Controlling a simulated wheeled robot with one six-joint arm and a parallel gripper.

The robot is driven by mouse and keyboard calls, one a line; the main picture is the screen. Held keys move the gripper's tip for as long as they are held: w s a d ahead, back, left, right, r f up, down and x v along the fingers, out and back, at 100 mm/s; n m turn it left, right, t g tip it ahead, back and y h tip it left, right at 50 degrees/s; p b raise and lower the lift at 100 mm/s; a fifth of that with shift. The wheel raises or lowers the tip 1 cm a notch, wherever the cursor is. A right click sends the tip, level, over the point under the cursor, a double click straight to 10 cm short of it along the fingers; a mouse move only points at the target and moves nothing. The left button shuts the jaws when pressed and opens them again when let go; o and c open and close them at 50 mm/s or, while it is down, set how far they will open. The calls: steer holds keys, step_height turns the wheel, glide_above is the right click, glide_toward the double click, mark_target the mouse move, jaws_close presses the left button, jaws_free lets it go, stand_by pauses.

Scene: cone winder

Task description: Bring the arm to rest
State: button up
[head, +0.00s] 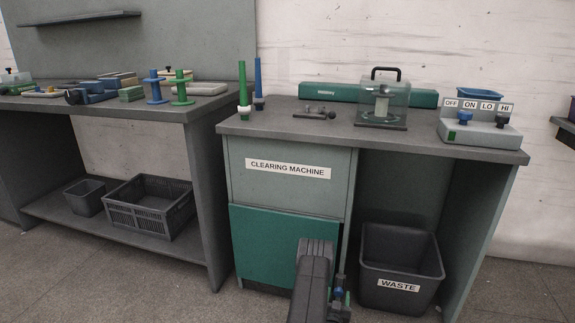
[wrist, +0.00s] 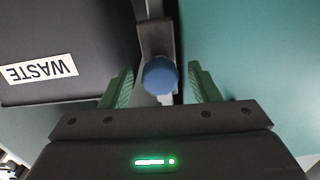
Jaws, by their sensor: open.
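My gripper (wrist: 161,70) is open, its two green fingers apart in the wrist view. A round blue knob (wrist: 160,78) on a dark bracket shows between the fingers, with a gap on each side. I cannot tell how deep the knob lies between them. In the head view my dark arm reaches down at the bottom middle, in front of the clearing machine (head: 278,190). There my gripper is low and partly hidden, with small green and blue parts showing beside the arm.
The waste bin (head: 401,250) stands just right of my arm; it also fills the left of the wrist view (wrist: 88,90). The teal panel (head: 270,236) is close by. The worktop (head: 330,136) above carries a clear-covered device, a switch box and spindles. A side table (head: 190,113) stands left.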

steer(key=shift+n, duration=1.6)
